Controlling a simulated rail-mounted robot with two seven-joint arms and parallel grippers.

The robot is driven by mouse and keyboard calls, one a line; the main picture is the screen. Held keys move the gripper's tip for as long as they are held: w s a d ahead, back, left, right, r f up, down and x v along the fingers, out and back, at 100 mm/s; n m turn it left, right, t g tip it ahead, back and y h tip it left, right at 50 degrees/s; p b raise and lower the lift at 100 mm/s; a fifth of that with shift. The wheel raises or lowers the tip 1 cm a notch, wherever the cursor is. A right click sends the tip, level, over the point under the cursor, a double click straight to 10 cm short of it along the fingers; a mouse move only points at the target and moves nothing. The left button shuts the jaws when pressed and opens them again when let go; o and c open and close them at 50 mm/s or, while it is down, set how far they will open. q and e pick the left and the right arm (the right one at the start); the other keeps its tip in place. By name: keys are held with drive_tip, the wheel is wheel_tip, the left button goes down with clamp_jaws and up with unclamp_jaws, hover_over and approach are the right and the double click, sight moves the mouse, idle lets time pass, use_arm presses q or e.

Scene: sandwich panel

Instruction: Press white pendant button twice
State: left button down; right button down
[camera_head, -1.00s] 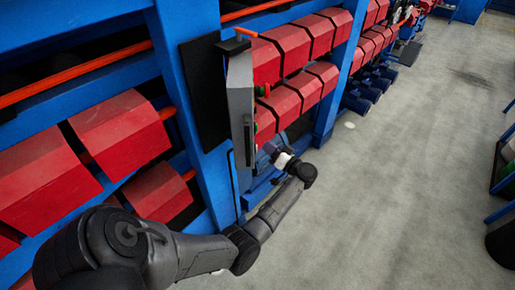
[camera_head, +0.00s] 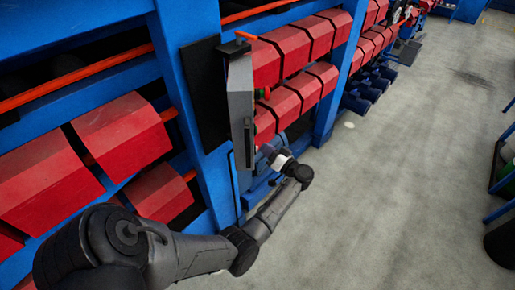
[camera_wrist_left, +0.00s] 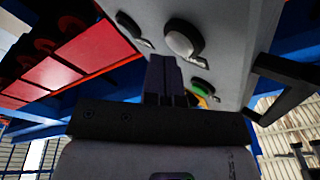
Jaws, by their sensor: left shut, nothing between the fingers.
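The grey pendant panel (camera_head: 240,100) hangs on the blue post in the head view, seen nearly edge-on. In the left wrist view its face (camera_wrist_left: 225,45) fills the upper right. A large white round button (camera_wrist_left: 183,38) sits on it, with a small tag beside it. My left gripper (camera_wrist_left: 165,62) is shut and empty, its fingertips just below the white button in that view; I cannot tell whether they touch it. In the head view the left gripper (camera_head: 267,150) is at the panel's lower right, and the button is hidden. My right gripper is not in view.
A dark button (camera_wrist_left: 130,27) and a green button (camera_wrist_left: 203,87) flank the white one. A black handle (camera_wrist_left: 290,88) juts from the panel. Red bins (camera_head: 120,130) fill the blue rack.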

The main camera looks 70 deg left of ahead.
use_arm(q)
drive_tip(key=shift+s+a, duration=0.1)
drive_tip(key=shift+s, duration=0.1)
idle(0.7)
drive_tip(key=shift+s+a+p, duration=0.1)
drive_tip(key=shift+s+p, duration=0.2)
drive_tip(key=shift+p, duration=0.4)
drive_tip(key=shift+w+f, duration=0.1)
drive_tip(key=shift+w, duration=0.1)
idle(0.4)
drive_tip(key=shift+w+d+b, duration=0.3)
drive_tip(key=shift+w, duration=0.35)
drive_tip(key=shift+w, duration=0.1)
